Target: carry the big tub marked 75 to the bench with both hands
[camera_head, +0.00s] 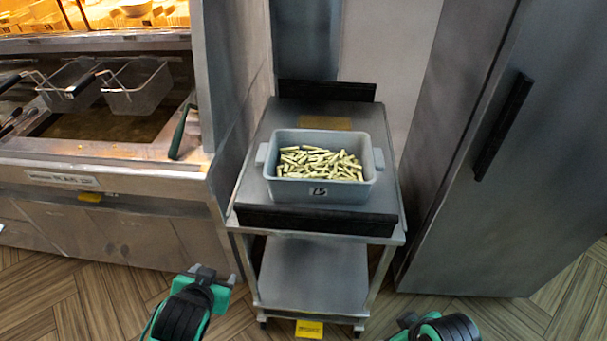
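A grey-blue rectangular tub (324,190) with a handle on each short side stands upright on the top shelf of a steel cart (386,214). It is filled with pale green-yellow cut sticks (318,162). My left gripper (216,275) is low in front of the cart's left side, well apart from the tub. My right gripper (408,320) is at the bottom edge, right of the cart, and only partly in view. Neither touches the tub. I cannot make out a bench.
A fryer (100,165) with wire baskets (138,88) stands at the left, beside a steel partition (238,90). A tall grey cabinet (510,200) with a black handle (503,127) stands close at the right. Dark raised strips edge the cart's front and back. Wooden floor shows in front.

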